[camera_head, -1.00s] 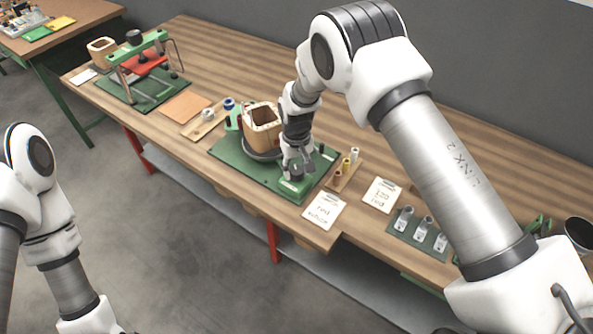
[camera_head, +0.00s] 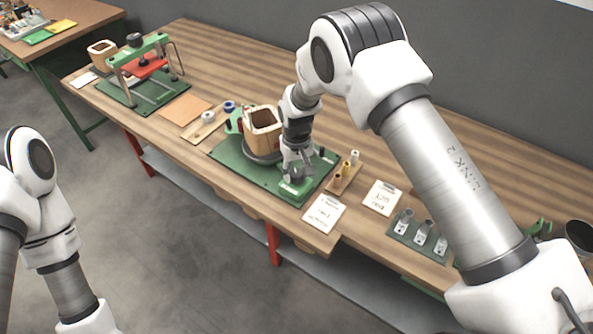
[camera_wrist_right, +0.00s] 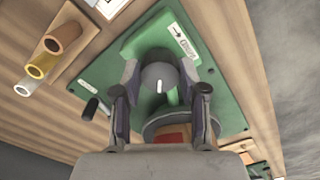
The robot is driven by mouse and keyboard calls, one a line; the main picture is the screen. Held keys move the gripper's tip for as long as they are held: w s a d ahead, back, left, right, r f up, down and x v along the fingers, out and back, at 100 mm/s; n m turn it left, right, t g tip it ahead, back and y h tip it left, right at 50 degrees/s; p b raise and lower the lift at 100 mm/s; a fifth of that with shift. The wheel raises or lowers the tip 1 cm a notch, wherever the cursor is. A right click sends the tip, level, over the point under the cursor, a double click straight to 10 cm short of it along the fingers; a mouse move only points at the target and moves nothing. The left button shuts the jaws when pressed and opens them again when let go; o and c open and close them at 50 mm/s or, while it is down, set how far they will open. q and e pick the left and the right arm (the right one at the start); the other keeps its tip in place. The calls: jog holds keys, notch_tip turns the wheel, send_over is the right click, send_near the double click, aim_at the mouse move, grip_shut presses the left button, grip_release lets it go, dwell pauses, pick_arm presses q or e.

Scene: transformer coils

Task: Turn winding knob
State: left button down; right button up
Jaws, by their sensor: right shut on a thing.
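The winding knob (camera_wrist_right: 158,72) is a dark grey round knob with a white mark, on the green winder base (camera_head: 228,153). My right gripper (camera_head: 297,174) reaches down to the front right part of the base. In the right wrist view, my right gripper's fingers (camera_wrist_right: 160,90) are on either side of the knob and shut on it. A square wooden coil former (camera_head: 262,130) stands on the winder beside my right wrist. My left gripper is out of view.
A wooden holder with several coloured spools (camera_head: 346,172) stands close right of the base. Paper cards (camera_head: 324,212) lie in front. A green rack with grey cylinders (camera_head: 422,237) is further right. A green press (camera_head: 140,70) stands at the far left. Bare tabletop (camera_head: 235,60) lies behind.

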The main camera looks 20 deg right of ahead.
aim_at(296, 173)
jog(key=o, duration=1.1)
notch_tip(296, 173, up, 12)
jog(key=shift+f, duration=0.1)
